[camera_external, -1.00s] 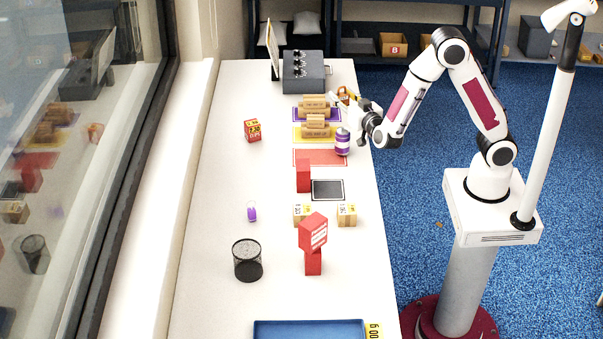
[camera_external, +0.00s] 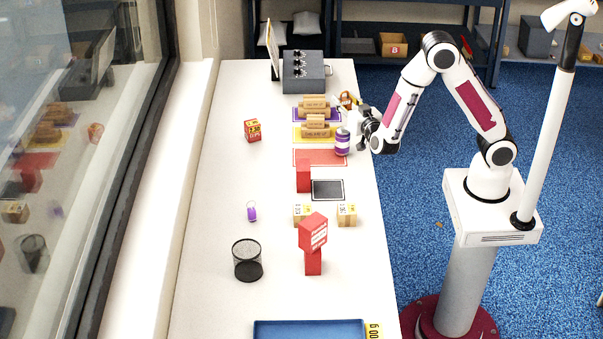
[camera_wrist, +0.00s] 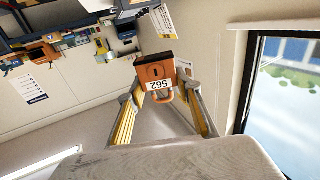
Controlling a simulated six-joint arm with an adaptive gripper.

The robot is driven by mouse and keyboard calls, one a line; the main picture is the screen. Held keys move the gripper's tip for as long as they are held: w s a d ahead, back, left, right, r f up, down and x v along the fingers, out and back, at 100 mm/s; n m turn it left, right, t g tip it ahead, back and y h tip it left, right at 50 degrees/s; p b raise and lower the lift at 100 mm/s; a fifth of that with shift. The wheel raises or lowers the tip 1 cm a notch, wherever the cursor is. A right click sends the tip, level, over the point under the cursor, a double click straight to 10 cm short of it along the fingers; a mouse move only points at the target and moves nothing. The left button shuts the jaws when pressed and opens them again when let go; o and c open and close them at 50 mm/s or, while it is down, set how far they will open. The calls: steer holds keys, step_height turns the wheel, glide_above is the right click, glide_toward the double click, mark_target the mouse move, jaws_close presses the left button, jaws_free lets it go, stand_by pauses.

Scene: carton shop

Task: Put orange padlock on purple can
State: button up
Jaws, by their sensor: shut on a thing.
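The orange padlock (camera_wrist: 153,74), with a white label reading 562, is held between the fingertips of my gripper (camera_wrist: 157,90) in the wrist view. In the external view the padlock (camera_external: 347,98) shows small at my gripper (camera_external: 350,104), above the right edge of the table. The purple can (camera_external: 342,142), with white bands, stands upright near that edge, at a corner of the red mat. My gripper and the padlock are apart from the can and appear farther back than it.
Brown cartons (camera_external: 317,122) stand on a yellow mat and a purple mat behind the can. A grey box with knobs (camera_external: 303,72) is at the back.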

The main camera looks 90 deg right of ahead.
steer(key=shift+f, duration=1.85)
steer(key=shift+f, duration=2.1)
steer(key=shift+f, duration=0.1)
steer(key=o, duration=1.3)
steer(key=shift+v, duration=6)
